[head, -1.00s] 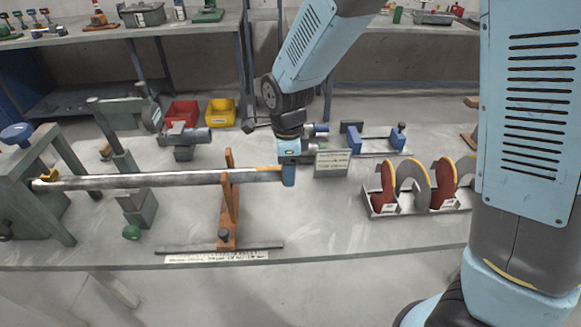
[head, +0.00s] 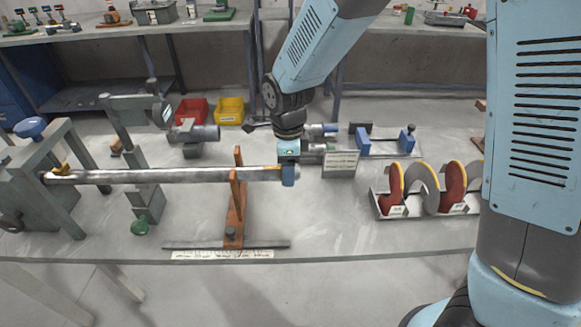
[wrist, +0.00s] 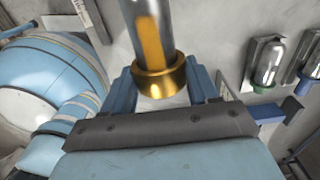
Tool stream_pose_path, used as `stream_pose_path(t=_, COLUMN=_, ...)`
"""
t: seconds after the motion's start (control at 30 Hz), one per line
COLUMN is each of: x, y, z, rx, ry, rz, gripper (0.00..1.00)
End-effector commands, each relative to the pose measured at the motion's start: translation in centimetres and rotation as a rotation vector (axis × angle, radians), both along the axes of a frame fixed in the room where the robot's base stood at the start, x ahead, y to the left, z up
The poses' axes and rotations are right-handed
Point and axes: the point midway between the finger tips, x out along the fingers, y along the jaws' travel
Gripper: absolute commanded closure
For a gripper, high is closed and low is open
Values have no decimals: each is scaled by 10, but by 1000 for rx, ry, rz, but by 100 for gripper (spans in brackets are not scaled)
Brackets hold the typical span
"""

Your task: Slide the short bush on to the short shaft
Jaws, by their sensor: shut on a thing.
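A brass bush (wrist: 160,80) sits between the fingers of my gripper (wrist: 164,92) in the wrist view. My gripper is shut on it. A grey steel shaft (wrist: 142,25) with a yellow-orange band meets the bush's far face, in line with it; I cannot tell how far the bush is around it. In the head view my gripper (head: 288,174) is at the right end of this long, level shaft (head: 150,176). The fingers hide the bush there.
An orange stand (head: 236,205) supports the shaft near its right end. A grey frame (head: 50,165) stands at its left end. A small sign (head: 340,163) and a rack of red and grey discs (head: 420,208) stand to the right. Red (head: 190,111) and yellow (head: 229,111) bins are behind.

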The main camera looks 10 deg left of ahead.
Motion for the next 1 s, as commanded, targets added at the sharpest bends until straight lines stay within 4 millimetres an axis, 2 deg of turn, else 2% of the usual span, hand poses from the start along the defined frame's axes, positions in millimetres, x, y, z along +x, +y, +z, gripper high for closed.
stream_pose_path(t=1.0, x=-5, y=20, z=0, rx=0, ry=0, rz=1, gripper=83)
